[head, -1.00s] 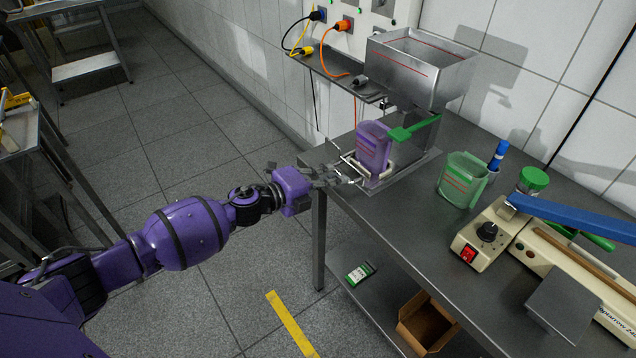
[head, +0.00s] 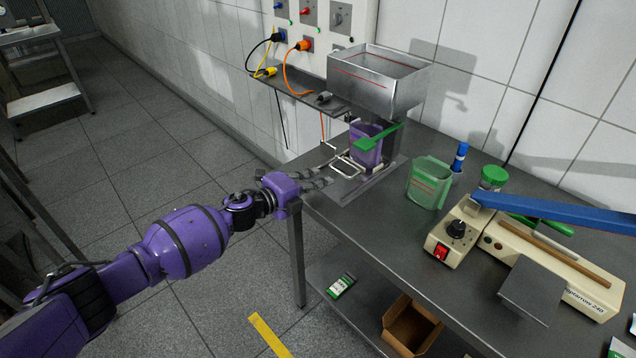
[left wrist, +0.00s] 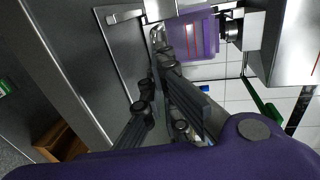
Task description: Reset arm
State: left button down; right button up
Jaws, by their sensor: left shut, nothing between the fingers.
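My left gripper (head: 326,181) reaches in from the left over the front-left corner of the metal table (head: 400,235). Its fingers are together and empty, pointing toward a wire frame (head: 346,167). In the left wrist view, the dark fingers (left wrist: 160,55) point up toward a purple jug (left wrist: 190,40), with a gap that I cannot judge well. In the head view the purple jug (head: 364,150) stands upright under the metal hopper (head: 375,82), partly behind a green lever (head: 380,138). My right gripper is not in view.
The shelf below holds an open cardboard box (head: 410,325).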

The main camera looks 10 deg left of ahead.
pick_arm(q)
jog(key=s+a+r+n, duration=0.2)
jog(key=s+a+r, duration=0.1)
jog(key=s+a, duration=0.3)
jog(key=s+d+f+n+y+p, duration=0.1)
jog(key=s+f+n+y, duration=0.2)
jog(key=s+f+n, duration=0.5)
jog(key=s+f+n+y+p, duration=0.1)
jog(key=s+f+n+y, duration=0.25)
jog(key=s+n, duration=0.4)
jog(key=s+a+f+n+g+y, duration=0.1)
jog(key=s+f+n, duration=0.1)
jog(key=s, duration=0.8)
jog(key=s+a+f+n+g+y+p, duration=0.1)
jog(key=s+f+n, duration=0.2)
jog(key=s, duration=0.7)
jog(key=s+a+f+n+g+y+p, duration=0.1)
jog(key=s+a+f+n, duration=0.1)
jog(key=s+f, duration=0.4)
jog(key=s, duration=0.5)
jog(key=shift+n+g, duration=0.35)
jog(key=shift+g, duration=0.05)
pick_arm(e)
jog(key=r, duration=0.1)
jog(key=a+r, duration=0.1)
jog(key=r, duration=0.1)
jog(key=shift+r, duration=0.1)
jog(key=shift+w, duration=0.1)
